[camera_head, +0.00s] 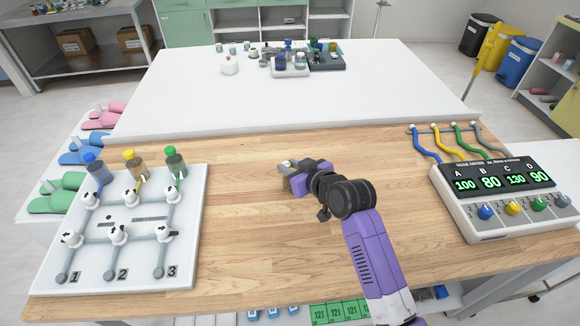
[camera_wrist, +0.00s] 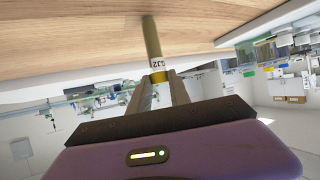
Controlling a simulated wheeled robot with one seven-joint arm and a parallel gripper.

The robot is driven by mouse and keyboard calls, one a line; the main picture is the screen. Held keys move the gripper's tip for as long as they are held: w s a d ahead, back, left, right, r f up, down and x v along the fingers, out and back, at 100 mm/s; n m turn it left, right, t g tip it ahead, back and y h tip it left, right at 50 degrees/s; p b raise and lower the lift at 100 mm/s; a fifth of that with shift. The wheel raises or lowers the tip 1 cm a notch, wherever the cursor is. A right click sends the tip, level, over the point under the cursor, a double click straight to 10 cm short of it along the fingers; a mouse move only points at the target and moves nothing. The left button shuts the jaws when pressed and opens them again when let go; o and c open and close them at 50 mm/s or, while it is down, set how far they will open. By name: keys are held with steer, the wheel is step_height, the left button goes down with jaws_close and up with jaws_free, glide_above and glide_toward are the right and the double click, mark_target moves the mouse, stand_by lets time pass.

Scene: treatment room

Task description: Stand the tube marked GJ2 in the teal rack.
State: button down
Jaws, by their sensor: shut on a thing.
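My gripper (camera_head: 292,170) is above the bare middle of the wooden table in the head view. In the wrist view, my gripper (camera_wrist: 157,88) is shut on an olive-yellow tube (camera_wrist: 152,40). The tube has a white label reading GJ2 close to the fingertips and a yellow band beside it. It sticks out past the fingers, and its far end appears against the wood. I cannot tell if that end touches the wood. In the head view the tube is too small to make out.
A white valve board (camera_head: 150,240) with several capped bottles stands on the left of the wooden table (camera_head: 250,240). A display box (camera_head: 500,190) with coloured hoses stands on the right. Small ware and a dark tray (camera_head: 328,62) stand at the back of the white table (camera_head: 200,100).

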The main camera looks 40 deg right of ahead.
steer(key=c, duration=1.2)
jaws_free()
steer(key=shift+r, duration=0.15)
steer(key=v, duration=1.2)
steer(key=s+a+f, duration=0.1)
steer(key=s+a, duration=0.3)
steer(key=s, duration=0.3)
steer(key=s+a+f+t, duration=0.1)
steer(key=s+a, duration=0.3)
steer(key=s, duration=0.3)
steer(key=s+a+f+n, duration=0.1)
steer(key=s+a, duration=0.3)
steer(key=s, duration=0.4)
steer(key=shift+f, duration=0.35)
steer(key=shift+o, duration=0.5)
steer(key=s+a+r+t+y, duration=0.1)
steer(key=s+a+r, duration=0.2)
steer(key=s, duration=0.3)
steer(key=shift+s+a+r+y, duration=0.3)
steer(key=shift+s+r, duration=0.05)
steer(key=shift+r, duration=0.2)
